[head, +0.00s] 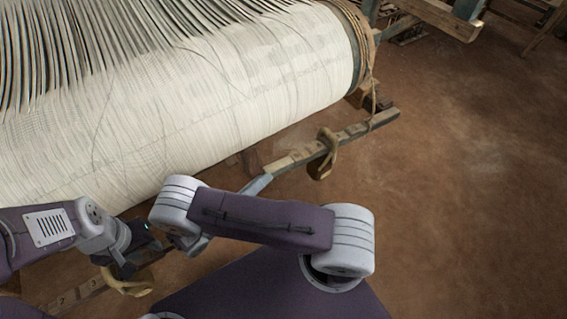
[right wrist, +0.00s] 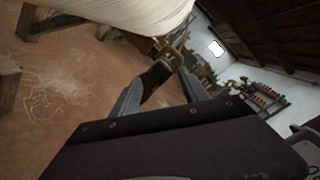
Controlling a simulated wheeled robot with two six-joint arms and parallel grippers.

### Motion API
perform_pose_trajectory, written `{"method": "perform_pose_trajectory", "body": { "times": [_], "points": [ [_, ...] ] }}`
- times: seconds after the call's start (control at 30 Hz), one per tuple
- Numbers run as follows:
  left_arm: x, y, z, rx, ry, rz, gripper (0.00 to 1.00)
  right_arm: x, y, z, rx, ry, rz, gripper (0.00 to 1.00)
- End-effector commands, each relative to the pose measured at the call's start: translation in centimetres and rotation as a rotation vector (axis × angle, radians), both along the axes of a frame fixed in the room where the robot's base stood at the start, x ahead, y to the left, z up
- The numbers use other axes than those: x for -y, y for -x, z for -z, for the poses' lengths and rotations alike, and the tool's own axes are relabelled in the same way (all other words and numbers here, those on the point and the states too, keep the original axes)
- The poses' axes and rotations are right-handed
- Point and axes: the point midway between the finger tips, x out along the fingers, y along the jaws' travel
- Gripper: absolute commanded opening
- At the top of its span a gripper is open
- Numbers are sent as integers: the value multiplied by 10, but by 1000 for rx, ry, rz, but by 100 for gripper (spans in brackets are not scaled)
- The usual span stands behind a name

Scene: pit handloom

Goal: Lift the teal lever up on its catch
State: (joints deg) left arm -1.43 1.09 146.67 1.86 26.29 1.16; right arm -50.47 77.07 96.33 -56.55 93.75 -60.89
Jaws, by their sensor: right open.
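I cannot make out a teal lever for certain in either view. A long wooden bar (head: 345,138) with leather loops runs along the front of the cloth roll. My right gripper (right wrist: 160,78) is open, with the bar and its dark loop (right wrist: 167,62) showing beyond and between its blue-grey fingers in the right wrist view. In the head view my right arm hides most of this gripper; a blue-grey piece shows at the bar. My left gripper (head: 128,255) is at lower left, near the bar's other end and a yellowish loop (head: 128,284); its fingers are not clear.
A large roll of white cloth and warp threads (head: 250,85) fills the upper left, close behind the bar. Wooden loom beams (head: 440,18) stand at the top right. The brown earth floor (head: 470,200) is clear on the right.

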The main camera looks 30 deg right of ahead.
Motion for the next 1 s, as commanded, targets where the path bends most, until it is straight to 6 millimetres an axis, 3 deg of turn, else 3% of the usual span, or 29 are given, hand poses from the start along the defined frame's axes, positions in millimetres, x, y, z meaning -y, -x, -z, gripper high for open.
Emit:
{"method": "perform_pose_trajectory", "body": {
  "times": [0.4, 0.77, 0.97, 1.0],
  "points": [
    [0, 0, 2, 0, 0, 0, 36, 74, -21, 0, -1, -1, 6, 53],
    [0, 0, 2, 0, 0, 0, 36, 83, -25, 0, 0, -3, 2, 53],
    [0, 0, 2, 0, 0, 0, 36, 83, -25, 0, 0, -2, 2, 0],
    [0, 0, 2, 0, 0, 0, 36, 83, -25, 0, 0, -2, 2, 0]
  ]
}}
